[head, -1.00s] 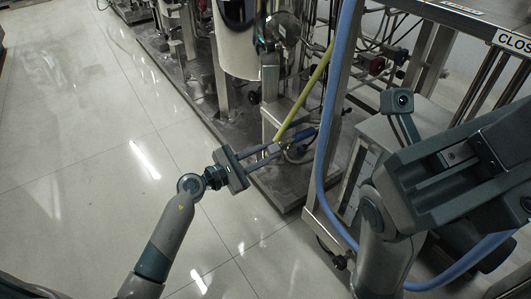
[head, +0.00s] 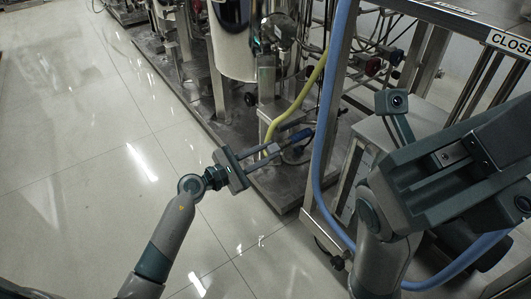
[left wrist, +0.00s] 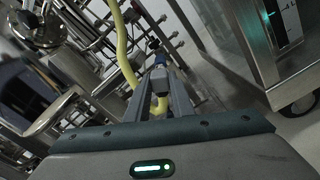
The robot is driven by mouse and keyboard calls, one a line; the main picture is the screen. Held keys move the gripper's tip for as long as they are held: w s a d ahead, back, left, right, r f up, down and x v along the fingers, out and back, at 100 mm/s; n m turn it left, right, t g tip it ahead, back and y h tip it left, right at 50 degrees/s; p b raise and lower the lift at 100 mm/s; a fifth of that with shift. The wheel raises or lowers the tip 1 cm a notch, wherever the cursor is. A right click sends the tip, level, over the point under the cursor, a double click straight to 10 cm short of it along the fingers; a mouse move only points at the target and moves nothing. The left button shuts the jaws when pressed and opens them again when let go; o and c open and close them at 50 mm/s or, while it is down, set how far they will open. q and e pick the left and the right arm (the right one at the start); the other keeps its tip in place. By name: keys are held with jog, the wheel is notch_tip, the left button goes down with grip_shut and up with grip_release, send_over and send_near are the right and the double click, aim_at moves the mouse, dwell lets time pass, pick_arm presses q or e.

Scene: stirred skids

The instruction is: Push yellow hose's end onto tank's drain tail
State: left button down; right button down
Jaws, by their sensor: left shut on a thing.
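The yellow hose (head: 303,94) hangs down beside the frame post and bends towards my left gripper (head: 284,145). In the left wrist view the hose (left wrist: 123,45) curves down behind one finger, and a yellow piece shows between the fingers of my left gripper (left wrist: 160,80). The gripper is shut on the hose near its end. A pale fitting (left wrist: 160,78) lies ahead of the yellow piece, with a blue part (left wrist: 154,45) beyond it. I cannot tell whether hose and drain tail touch. The white tank (head: 234,50) stands behind. My right gripper (head: 450,170) is at the right; its jaw state is unclear.
A thick blue hose (head: 325,120) runs down the steel frame (head: 338,90) between my arms. The skid's base plate (head: 285,190) carries pipes and valves. Tiled floor (head: 80,180) is clear at left.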

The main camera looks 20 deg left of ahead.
pick_arm(q)
jog(key=shift+w+d, duration=0.15)
jog(key=shift+w, duration=0.05)
dwell(0.3)
dwell(0.3)
jog(key=c, duration=1.1)
grip_release()
jog(key=shift+b+v, duration=0.35)
jog(key=shift+v, duration=3.7)
jog(key=shift+r, duration=0.15)
